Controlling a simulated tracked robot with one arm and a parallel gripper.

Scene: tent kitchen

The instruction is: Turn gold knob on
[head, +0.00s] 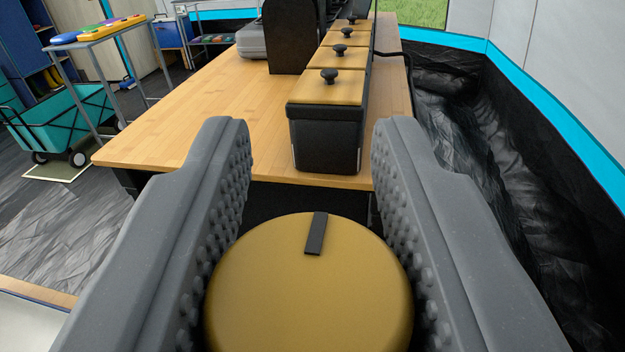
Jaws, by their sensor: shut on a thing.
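The gold knob (308,290) is large and round, with a short black marker bar (316,233) near the top of its face, slightly right of centre. My gripper (311,160) has two grey fingers with studded inner pads, one on each side of the knob. The pads are closed on the knob's left and right edges. The fingertips reach past the knob toward the table. The knob's lower edge is cut off by the frame, and what it is mounted on is mostly hidden.
A teal wagon (65,120) and a small side table (100,30) are at left. Black sheeting (490,150) and the tent wall are at right.

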